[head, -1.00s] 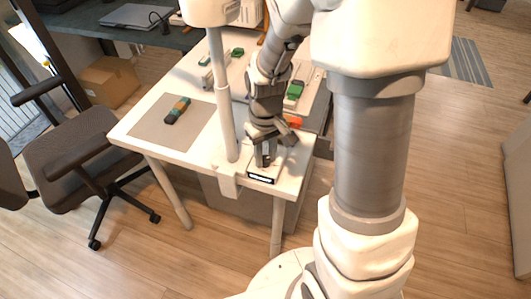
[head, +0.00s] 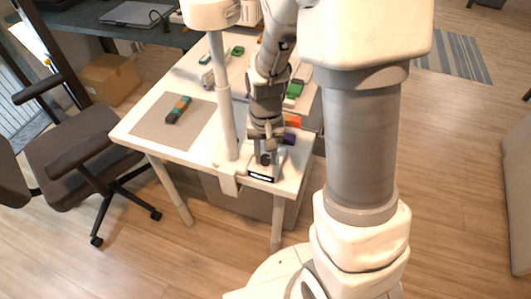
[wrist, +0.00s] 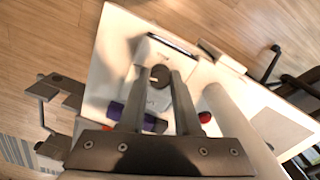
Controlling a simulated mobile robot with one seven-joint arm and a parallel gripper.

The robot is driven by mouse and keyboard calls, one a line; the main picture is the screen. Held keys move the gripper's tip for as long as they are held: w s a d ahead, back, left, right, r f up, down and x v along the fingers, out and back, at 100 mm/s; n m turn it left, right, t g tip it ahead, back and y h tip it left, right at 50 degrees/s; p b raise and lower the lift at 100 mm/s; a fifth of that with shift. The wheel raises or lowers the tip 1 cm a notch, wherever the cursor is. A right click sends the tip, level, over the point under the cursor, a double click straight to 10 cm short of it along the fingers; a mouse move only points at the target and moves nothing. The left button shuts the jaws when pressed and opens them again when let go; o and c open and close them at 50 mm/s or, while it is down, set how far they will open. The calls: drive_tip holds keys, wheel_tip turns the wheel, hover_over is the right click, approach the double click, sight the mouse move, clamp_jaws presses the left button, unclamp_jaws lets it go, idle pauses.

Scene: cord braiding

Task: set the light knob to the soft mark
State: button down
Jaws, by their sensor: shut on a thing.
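The light knob (wrist: 160,74) is a small dark round knob on a pale box (wrist: 155,95) near the table edge. In the wrist view it sits between the tips of my gripper (wrist: 158,76), which is shut on it. In the head view my gripper (head: 265,158) points down over the box, whose front carries a lit strip (head: 261,177). The fingers hide much of the knob there. The soft mark and the knob's pointer are too small or blurred to make out.
A white lamp post (head: 226,105) stands close left of my gripper. Purple (head: 289,139) and orange (head: 292,121) pieces lie close behind it on the right. A grey mat (head: 150,128) with a teal and orange piece (head: 178,110) lies at left. A red round thing (wrist: 205,117) shows in the wrist view.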

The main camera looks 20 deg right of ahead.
sight(265, 157)
drive_tip(key=c, duration=0.6)
unclamp_jaws()
wheel_tip(265, 157, up, 12)
drive_tip(key=p, duration=0.3)
drive_tip(key=s+r+n+t+p, duration=0.1)
drive_tip(key=s+r+t+p, duration=0.1)
drive_tip(key=s+r, duration=0.4)
drive_tip(key=s+r+n+t+p, duration=0.2)
drive_tip(key=s+r, duration=0.5)
drive_tip(key=r, duration=0.7)
drive_tip(key=t+p, duration=0.1)
drive_tip(key=p, duration=0.1)
drive_tip(key=shift+d+t+p, duration=0.25)
drive_tip(key=shift+t+p, duration=0.05)
drive_tip(key=shift+p, duration=0.05)
